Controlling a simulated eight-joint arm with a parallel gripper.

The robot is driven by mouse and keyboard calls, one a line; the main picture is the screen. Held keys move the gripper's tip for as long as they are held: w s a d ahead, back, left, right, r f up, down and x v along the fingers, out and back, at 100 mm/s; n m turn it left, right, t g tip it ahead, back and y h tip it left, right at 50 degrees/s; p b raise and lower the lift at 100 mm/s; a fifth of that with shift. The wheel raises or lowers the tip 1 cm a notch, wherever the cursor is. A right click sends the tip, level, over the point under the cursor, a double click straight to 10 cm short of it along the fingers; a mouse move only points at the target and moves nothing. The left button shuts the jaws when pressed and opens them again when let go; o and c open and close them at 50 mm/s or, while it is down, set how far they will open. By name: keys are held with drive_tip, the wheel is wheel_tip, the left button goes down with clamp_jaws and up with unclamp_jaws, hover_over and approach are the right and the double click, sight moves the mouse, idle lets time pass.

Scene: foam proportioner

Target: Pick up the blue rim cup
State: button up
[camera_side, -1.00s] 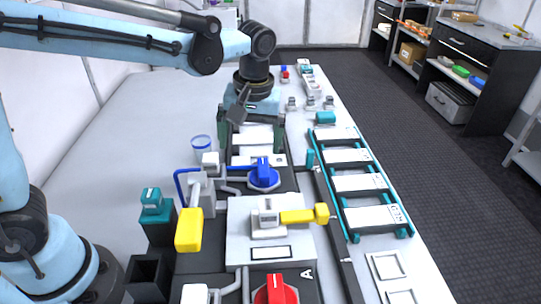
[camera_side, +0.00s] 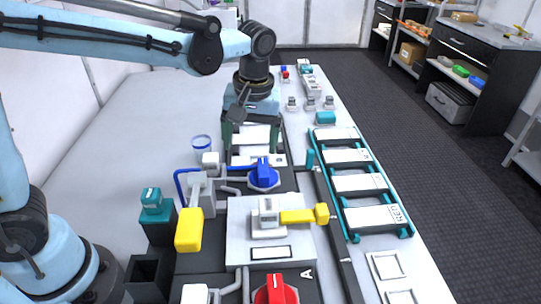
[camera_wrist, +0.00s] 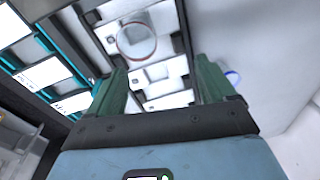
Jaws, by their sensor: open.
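The blue rim cup (camera_side: 202,145) is a clear cup with a blue rim. It stands upright on the pale bench top, left of the dark panel, in the side view. In the wrist view its blue rim (camera_wrist: 234,77) shows partly, behind and right of the right-hand finger. My gripper (camera_side: 251,143) is open over the dark panel, to the right of the cup and apart from it. In the wrist view nothing is seen between the fingers of my gripper (camera_wrist: 160,76) except the panel beyond.
Another clear cup with a reddish rim (camera_wrist: 137,40) shows in the wrist view. A blue valve handle (camera_side: 263,174), a yellow lever (camera_side: 189,229) and a blue pipe stand near the blue rim cup. A teal rack (camera_side: 352,226) lies at right. The bench left of the cup is clear.

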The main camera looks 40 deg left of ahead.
drive_tip(key=c, duration=1.1)
drive_tip(key=m, duration=0.8)
hover_over(207, 150)
drive_tip(key=shift+w+f, duration=0.15)
drive_tip(key=shift+f, duration=0.1)
wheel_tip(207, 150, down, 6)
drive_tip(key=shift+a+r, duration=0.1)
drive_tip(key=shift+r, duration=0.1)
drive_tip(key=shift+a+f, duration=0.1)
drive_tip(key=shift+f, duration=2.85)
